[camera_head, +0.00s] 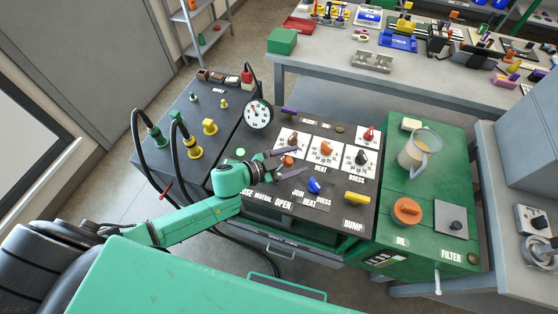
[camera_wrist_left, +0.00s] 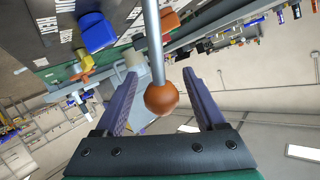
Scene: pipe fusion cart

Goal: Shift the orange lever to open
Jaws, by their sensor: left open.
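The orange lever is a round orange knob (camera_head: 287,161) on a metal rod, standing on the dark cart panel above the CLOSE, NEUTRAL and OPEN labels. My left gripper (camera_head: 300,159) is open, with its two purple-grey fingers either side of the knob. In the left wrist view the orange knob (camera_wrist_left: 161,99) hangs between the spread fingers, with visible gaps on both sides. Its rod (camera_wrist_left: 153,40) runs up out of the picture. The lever's base is hidden by my gripper in the head view. My right gripper is not in view.
A blue lever (camera_head: 314,186) and a yellow lever (camera_head: 356,197) stand to the right. White dial plates (camera_head: 325,150) and a round gauge (camera_head: 258,114) lie behind. Black hoses (camera_head: 138,125) loop at left. A jug (camera_head: 419,148) stands on the green section at right.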

